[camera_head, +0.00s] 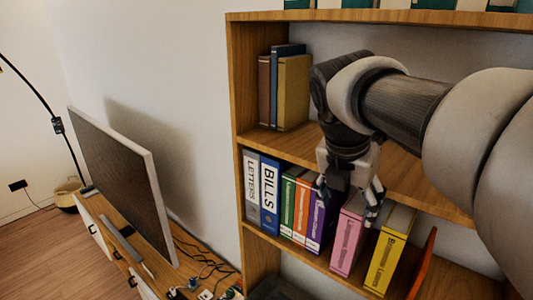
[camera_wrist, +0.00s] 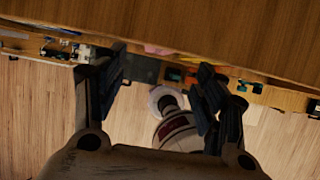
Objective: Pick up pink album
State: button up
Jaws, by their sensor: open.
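The pink album (camera_head: 347,242) stands upright on the middle shelf of the bookcase, between a purple binder and a yellow one. My gripper (camera_head: 348,203) is open and points down just in front of the album's upper part, one finger to each side. I cannot tell if a finger touches it. In the wrist view my gripper (camera_wrist: 161,82) has its two dark fingers spread with nothing held between them. A small pink patch (camera_wrist: 157,49) shows at the shelf edge there and may be the album. Its top is partly hidden by my gripper in the head view.
The purple binder (camera_head: 316,224) is close on the left; the yellow binder (camera_head: 391,250) is on the right. The shelf board (camera_head: 425,186) above is close to my wrist. A leaning red-orange item (camera_head: 423,265) stands farther right. A television (camera_head: 125,185) sits on a low cabinet at left.

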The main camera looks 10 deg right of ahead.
aim_at(349, 223)
jog(key=x, duration=1.1)
jog(key=shift+w+r, duration=0.1)
jog(key=shift+r, duration=0.05)
grip_shut()
dwell(0.5)
jog(key=shift+r, duration=0.15)
